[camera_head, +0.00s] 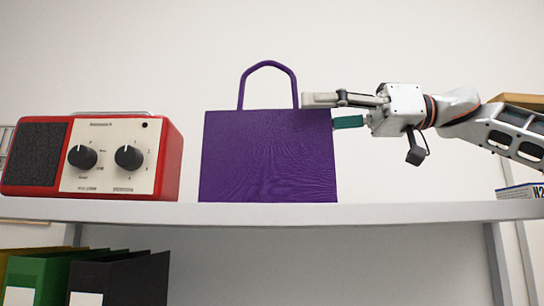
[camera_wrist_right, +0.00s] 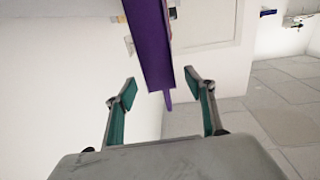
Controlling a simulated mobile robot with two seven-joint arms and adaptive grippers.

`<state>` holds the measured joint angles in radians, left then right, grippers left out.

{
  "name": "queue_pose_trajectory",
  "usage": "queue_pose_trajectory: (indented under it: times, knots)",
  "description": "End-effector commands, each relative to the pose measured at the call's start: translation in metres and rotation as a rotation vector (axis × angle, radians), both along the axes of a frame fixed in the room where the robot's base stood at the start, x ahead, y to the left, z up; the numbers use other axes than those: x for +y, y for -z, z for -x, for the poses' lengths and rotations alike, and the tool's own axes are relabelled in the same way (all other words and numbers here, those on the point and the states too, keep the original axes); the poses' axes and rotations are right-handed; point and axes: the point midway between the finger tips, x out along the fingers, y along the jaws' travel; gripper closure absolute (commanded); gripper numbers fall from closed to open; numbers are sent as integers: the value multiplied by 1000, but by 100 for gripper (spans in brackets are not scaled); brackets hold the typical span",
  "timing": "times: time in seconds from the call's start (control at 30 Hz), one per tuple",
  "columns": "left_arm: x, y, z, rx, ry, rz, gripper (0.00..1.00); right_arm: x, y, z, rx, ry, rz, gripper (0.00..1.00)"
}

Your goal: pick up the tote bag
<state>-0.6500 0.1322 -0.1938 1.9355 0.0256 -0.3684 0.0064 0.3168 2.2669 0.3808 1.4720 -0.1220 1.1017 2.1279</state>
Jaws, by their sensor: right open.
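The purple tote bag (camera_head: 266,158) stands upright on the white shelf in the head view, its single arched handle (camera_head: 268,66) rising above it. My right gripper (camera_head: 322,112) reaches in from the right at the bag's upper right corner. One finger overlaps the top edge near the handle's right foot; the other, with a green pad, shows just right of the bag, its tip apparently hidden behind it. In the right wrist view the gripper (camera_wrist_right: 160,80) is open, with the bag (camera_wrist_right: 150,45) edge-on ahead and its narrow end between the fingers. I cannot tell if they touch. My left gripper is not in view.
A red radio (camera_head: 152,160) with two black knobs stands on the shelf (camera_head: 266,212) left of the bag, with a gap between. Several binders (camera_head: 119,278) stand below at left. A box (camera_head: 520,191) sits at the shelf's right end, under my arm.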

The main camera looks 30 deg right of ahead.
Motion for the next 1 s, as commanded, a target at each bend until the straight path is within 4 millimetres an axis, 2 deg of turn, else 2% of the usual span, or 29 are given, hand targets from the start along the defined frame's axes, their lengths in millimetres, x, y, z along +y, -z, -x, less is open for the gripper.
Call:
queue_pose_trajectory:
  times: [0.37, 0.6, 0.93, 0.97, 1.0]
  knots:
    - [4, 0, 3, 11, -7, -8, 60, 31, 3, -21, 14, -5, 0, 46]
    - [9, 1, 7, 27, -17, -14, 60, 58, 6, -39, 13, -4, -1, 46]
    - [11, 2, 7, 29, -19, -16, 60, 64, 5, -43, 9, -3, -3, 46]
    - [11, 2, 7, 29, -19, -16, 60, 64, 5, -43, 9, -3, -3, 51]
    - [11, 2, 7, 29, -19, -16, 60, 64, 6, -43, 9, -3, -3, 61]
